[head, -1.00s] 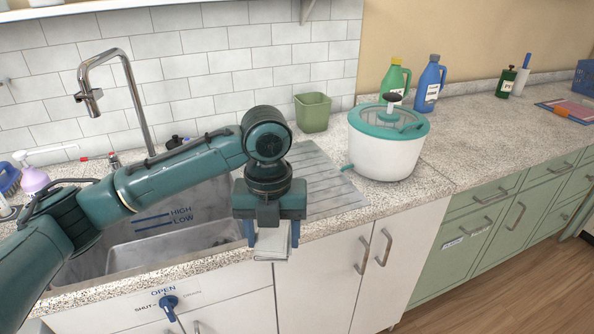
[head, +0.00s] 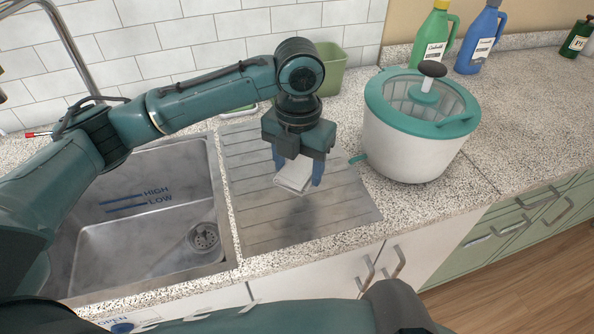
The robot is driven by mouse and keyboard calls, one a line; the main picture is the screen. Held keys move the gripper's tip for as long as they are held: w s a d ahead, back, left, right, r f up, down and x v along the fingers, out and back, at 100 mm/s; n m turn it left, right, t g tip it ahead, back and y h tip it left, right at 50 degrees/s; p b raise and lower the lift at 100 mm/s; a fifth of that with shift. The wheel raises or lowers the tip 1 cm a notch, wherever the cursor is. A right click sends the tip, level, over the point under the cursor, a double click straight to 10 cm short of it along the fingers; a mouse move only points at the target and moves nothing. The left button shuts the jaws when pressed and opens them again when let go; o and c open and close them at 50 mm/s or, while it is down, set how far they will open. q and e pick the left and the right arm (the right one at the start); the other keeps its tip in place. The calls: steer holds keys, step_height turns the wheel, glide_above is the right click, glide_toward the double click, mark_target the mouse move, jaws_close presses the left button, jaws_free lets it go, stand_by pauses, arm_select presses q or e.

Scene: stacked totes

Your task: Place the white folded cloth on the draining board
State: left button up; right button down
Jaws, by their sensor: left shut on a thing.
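The white folded cloth (head: 296,176) is held between the blue fingers of my left gripper (head: 298,168). The gripper points down over the draining board (head: 262,215), a grey ribbed panel to the right of the sink basin. The cloth is above the middle of the board, and a dark shadow lies on the board below it. A small gap seems to separate them, but its exact height is hard to tell. My right gripper is not in view.
A white tub with a teal lid (head: 418,135) stands close to the board's right side. A green container (head: 330,68) stands behind my left gripper. The sink (head: 155,235) is left of the board. Green (head: 434,38) and blue (head: 481,42) bottles stand at the back right.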

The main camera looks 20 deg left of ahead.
mark_target(298, 202)
arm_select(q)
step_height(298, 202, down, 3)
steer(key=shift+s+r, duration=0.1)
steer(key=shift+s, duration=0.05)
steer(key=shift+f, duration=2.15)
steer(key=shift+f, duration=0.1)
steer(key=o, duration=1)
step_height(298, 202, up, 12)
steer(key=shift+r, duration=0.15)
